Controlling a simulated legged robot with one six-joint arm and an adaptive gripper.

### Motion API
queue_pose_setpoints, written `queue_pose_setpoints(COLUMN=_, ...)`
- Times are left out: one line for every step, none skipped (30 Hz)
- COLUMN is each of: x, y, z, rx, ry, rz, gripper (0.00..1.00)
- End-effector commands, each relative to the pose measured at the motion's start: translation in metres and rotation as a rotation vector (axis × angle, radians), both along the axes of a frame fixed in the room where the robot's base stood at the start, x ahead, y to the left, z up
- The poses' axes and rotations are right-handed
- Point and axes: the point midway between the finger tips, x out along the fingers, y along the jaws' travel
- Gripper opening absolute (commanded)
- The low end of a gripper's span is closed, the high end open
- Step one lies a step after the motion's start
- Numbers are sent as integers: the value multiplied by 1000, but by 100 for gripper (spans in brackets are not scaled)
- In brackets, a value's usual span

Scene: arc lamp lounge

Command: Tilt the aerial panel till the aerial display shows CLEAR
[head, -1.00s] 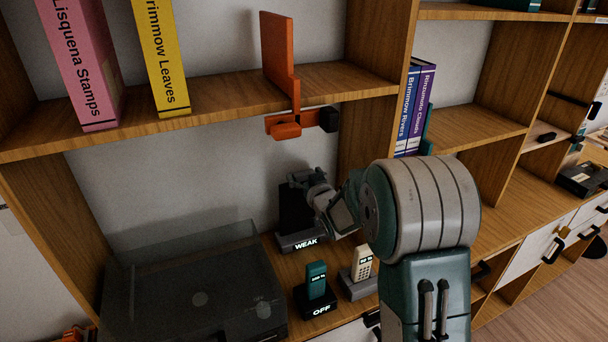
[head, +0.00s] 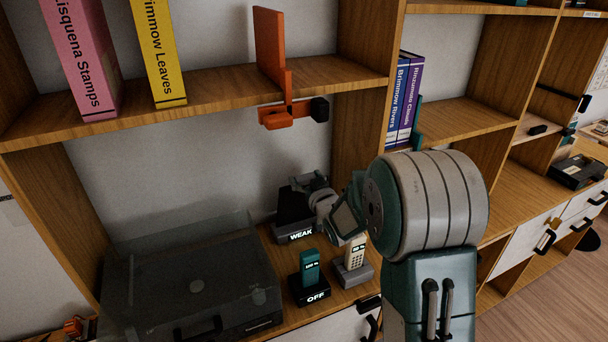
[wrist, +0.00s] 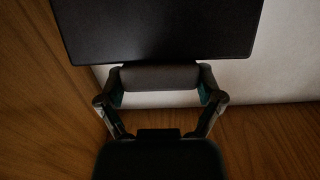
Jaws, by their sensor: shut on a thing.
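The aerial panel (head: 291,205) is a dark plate on a small base in the lower shelf bay, partly hidden by my gripper in the head view. The aerial display (head: 301,235) on the base front reads WEAK. My gripper (head: 314,183) is at the panel's upper right. In the wrist view the panel (wrist: 160,28) fills the top as a dark, wide plate. There my gripper (wrist: 160,80) is shut on the grey rounded bar along the panel's edge, one finger at each end.
A teal handset (head: 310,268) stands in a dock reading OFF, with a cream handset (head: 354,255) beside it. A lidded grey turntable-like box (head: 195,290) is at left. An orange bracket (head: 290,112) hangs from the shelf above. Books stand on the shelves.

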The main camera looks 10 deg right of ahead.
Motion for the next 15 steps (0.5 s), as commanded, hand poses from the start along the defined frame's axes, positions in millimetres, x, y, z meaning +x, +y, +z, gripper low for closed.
queue_pose_setpoints(x=0, y=-1, z=-3, rx=1, ry=6, rz=-3, gripper=25)
queue_pose_setpoints(x=0, y=-1, z=-3, rx=1, ry=7, rz=-3, gripper=25)
queue_pose_setpoints(x=0, y=-1, z=-3, rx=1, ry=7, rz=-3, gripper=25)
queue_pose_setpoints(x=0, y=-1, z=-3, rx=1, ry=7, rz=-3, gripper=94)
queue_pose_setpoints(x=0, y=-1, z=-3, rx=1, ry=7, rz=-3, gripper=100)
queue_pose_setpoints(x=0, y=-1, z=-3, rx=1, ry=7, rz=-3, gripper=100)
queue_pose_setpoints(x=0, y=-1, z=-3, rx=1, ry=6, rz=-3, gripper=100)
queue_pose_setpoints(x=0, y=-1, z=-2, rx=1, ry=6, rz=-3, gripper=100)
queue_pose_setpoints(x=0, y=-1, z=-2, rx=1, ry=5, rz=-3, gripper=100)
queue_pose_setpoints(x=0, y=-1, z=-2, rx=1, ry=5, rz=-3, gripper=100)
queue_pose_setpoints(x=0, y=-1, z=-2, rx=1, ry=4, rz=-3, gripper=100)
queue_pose_setpoints(x=0, y=-1, z=-2, rx=0, ry=4, rz=-3, gripper=100)
queue_pose_setpoints(x=0, y=-1, z=-1, rx=0, ry=4, rz=-3, gripper=100)
queue_pose_setpoints(x=0, y=-1, z=-1, rx=0, ry=3, rz=-3, gripper=100)
queue_pose_setpoints(x=0, y=-1, z=-1, rx=0, ry=3, rz=-3, gripper=100)
